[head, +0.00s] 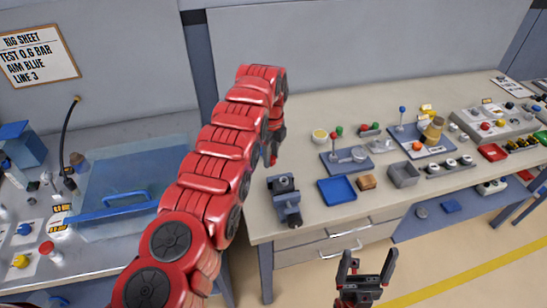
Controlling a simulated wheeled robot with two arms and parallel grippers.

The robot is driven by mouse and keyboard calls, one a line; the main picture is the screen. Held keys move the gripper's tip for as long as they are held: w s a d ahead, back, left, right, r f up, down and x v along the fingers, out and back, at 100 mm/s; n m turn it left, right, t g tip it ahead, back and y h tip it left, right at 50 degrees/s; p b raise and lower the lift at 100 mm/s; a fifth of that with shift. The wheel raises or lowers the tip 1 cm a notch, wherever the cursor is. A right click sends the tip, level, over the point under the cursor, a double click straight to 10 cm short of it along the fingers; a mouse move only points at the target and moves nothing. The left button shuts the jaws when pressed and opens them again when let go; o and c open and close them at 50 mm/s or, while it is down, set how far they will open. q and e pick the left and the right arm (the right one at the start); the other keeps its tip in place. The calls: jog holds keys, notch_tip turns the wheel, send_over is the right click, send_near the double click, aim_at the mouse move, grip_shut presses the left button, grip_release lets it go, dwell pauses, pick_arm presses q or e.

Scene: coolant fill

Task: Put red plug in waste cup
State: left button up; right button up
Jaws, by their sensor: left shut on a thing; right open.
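My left arm (205,170) rises from the bottom left across the middle of the head view and bends down at its far end. My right gripper (366,268) is open and empty, in front of the right bench's drawers. I cannot make out for certain a red plug or a waste cup.
A clear panel with a blue handle (125,205) lies on the left bench. The right bench holds a grey vise-like device (285,198), a blue tray (337,190), a grey bin (404,174) and several small fixtures.

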pick_arm(q)
jog(key=a+n, duration=0.1)
jog(key=n, duration=0.2)
jog(key=shift+w+a+r+b, duration=0.1)
jog(key=shift+a+r+b, duration=0.05)
jog(key=shift+a+b, duration=0.2)
jog(key=n, duration=0.1)
jog(key=a+n, duration=0.1)
jog(key=shift+a+r+n, duration=0.3)
dwell(0.4)
jog(key=shift+w+a+r, duration=0.1)
jog(key=shift+w, duration=0.05)
jog(key=shift+a+n+b, duration=0.15)
jog(key=shift+n+b, duration=0.2)
jog(key=shift+n, duration=0.05)
